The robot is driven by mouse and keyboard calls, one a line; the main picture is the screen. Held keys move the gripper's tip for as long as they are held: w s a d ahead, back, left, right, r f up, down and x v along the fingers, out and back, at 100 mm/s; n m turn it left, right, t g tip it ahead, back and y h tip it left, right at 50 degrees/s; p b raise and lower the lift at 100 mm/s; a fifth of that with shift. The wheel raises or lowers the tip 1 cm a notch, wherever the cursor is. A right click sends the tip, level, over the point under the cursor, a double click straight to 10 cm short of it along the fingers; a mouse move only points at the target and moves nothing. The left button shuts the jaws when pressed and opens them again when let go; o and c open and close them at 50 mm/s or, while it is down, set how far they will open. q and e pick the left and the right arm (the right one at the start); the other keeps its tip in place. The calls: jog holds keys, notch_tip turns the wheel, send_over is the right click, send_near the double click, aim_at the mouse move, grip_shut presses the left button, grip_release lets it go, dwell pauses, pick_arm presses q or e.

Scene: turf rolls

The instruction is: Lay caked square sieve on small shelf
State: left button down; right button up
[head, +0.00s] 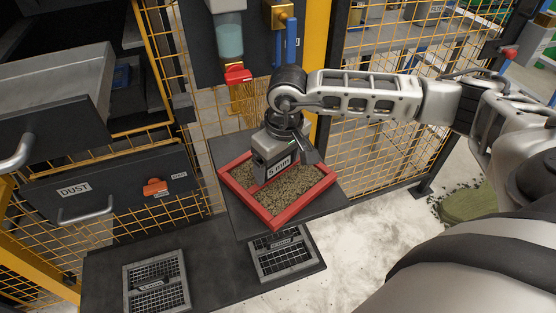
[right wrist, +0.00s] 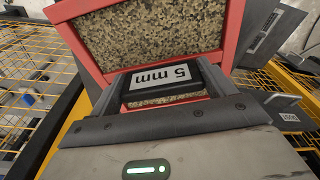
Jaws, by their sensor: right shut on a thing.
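The caked square sieve (head: 316,195) has a red frame filled with brown-grey granular matter. In the right wrist view the sieve (right wrist: 236,30) fills the upper middle. My right gripper (head: 283,160) is shut on the sieve's dark handle block, labelled "5 mm" (right wrist: 166,78). The sieve looks level over the small dark shelf (head: 325,200), with its front corner near or past the shelf's front edge. I cannot tell whether it touches the shelf. My left gripper is not in view.
A lower dark bench (head: 215,275) holds two grey mesh grates (head: 157,283) (head: 281,254). A drawer marked DUST (head: 110,185) and a metal tray (head: 60,80) stand left. Yellow mesh fencing (head: 385,130) is behind. A green turf roll (head: 468,203) lies on the floor at right.

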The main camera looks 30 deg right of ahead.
aim_at(283, 177)
jog(key=shift+f+b, duration=0.2)
jog(key=shift+b, duration=0.1)
jog(key=o, duration=1.2)
jog(key=shift+c, duration=0.2)
notch_tip(283, 177, up, 12)
jog(key=s, duration=0.1)
jog(key=shift+s+r, duration=0.2)
jog(key=shift+s, duration=0.05)
jog(key=shift+d, duration=0.1)
